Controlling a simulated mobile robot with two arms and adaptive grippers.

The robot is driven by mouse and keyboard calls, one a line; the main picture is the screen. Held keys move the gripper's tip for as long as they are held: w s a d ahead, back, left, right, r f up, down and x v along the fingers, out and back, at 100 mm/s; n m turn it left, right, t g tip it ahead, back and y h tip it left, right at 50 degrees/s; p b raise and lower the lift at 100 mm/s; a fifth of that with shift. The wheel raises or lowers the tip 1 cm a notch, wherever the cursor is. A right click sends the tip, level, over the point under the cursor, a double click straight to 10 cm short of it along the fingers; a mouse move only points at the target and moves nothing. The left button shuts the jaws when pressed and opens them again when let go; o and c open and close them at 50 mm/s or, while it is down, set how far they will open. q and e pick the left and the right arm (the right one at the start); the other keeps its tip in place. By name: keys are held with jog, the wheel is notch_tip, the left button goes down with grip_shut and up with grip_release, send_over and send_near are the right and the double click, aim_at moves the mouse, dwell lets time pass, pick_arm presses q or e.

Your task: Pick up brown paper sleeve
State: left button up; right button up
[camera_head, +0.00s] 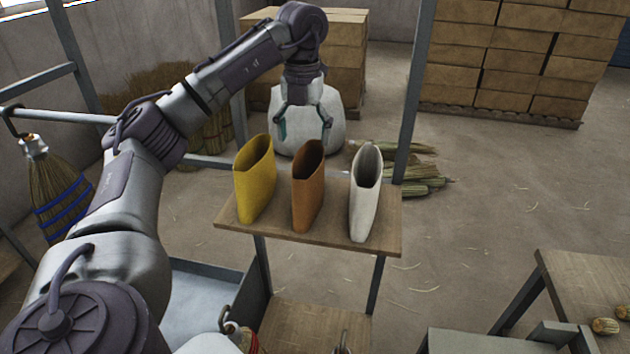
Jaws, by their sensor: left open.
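The brown paper sleeve (307,195) stands upright with its open top up, in the middle of a row of three on a small wooden shelf (268,229). A yellow sleeve (254,186) stands to its left and a white sleeve (364,202) to its right, with gaps between them. My left gripper (304,132) is open and empty, pointing down. In the picture it appears just above the brown sleeve's top, not touching it. Its exact depth relative to the sleeve is hard to tell. My right gripper is not in view.
A metal post (413,95) rises close behind the shelf's right side. A white sack (310,143) and corn-like bundles (421,178) lie on the floor behind. A broom (57,195) hangs at left. Stacked boxes (511,58) stand at the back. Another table (590,285) is at right.

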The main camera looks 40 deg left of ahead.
aim_at(304, 183)
pick_arm(q)
jog(key=f, duration=1.1)
jog(key=shift+s+f, duration=0.25)
jog(key=shift+f, duration=0.5)
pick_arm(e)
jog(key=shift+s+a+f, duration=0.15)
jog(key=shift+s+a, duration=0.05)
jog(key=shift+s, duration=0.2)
pick_arm(q)
jog(key=shift+d, duration=0.1)
jog(key=shift+c, duration=0.3)
jog(key=c, duration=1)
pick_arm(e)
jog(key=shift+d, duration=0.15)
